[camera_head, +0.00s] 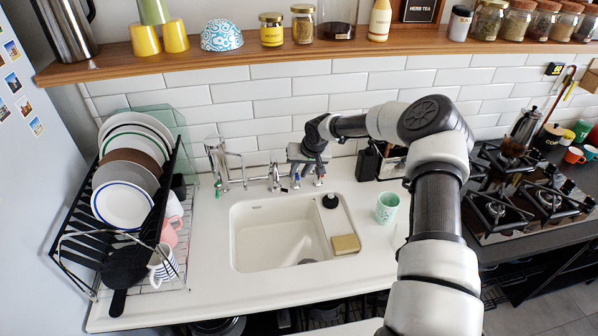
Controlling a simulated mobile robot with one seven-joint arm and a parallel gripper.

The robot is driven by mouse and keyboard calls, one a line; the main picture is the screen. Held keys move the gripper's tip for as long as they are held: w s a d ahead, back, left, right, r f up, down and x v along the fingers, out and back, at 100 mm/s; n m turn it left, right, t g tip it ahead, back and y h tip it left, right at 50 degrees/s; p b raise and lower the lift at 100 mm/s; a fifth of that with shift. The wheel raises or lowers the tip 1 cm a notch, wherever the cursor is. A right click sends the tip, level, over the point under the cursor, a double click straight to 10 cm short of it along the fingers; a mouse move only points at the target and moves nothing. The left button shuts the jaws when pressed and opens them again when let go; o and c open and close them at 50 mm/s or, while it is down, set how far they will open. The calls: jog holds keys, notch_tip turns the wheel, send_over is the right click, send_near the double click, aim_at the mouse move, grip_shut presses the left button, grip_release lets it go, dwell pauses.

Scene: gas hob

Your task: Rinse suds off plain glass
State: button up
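My gripper (307,172) points down behind the sink, at the tap fittings. Its fingers overlap the metal fittings, and I cannot tell if they are open, shut or touching. The metal tap (275,178) stands just left of it at the back rim of the white sink (265,238). The sink basin looks empty, with a drain near its front. A pale green cup (388,208) stands upright on the counter right of the sink. It looks speckled; I cannot tell whether these marks are suds or a pattern. No other plain drinking glass is clearly seen.
A yellow sponge (346,244) and a dark-topped bottle (330,201) sit on the sink's right ledge. A dish rack (75,252) with plates and mugs fills the left counter. A gas hob (520,195) lies right. A wooden shelf (345,48) with jars runs above.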

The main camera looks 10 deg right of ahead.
grip_shut()
jog(key=n+b, duration=0.1)
jog(key=d+n+y+b, duration=0.1)
jog(key=d+n+g+b, duration=0.1)
jog(key=n, duration=0.1)
jog(key=shift+w+y, duration=0.3)
jog(key=shift+o, duration=1.2)
grip_release()
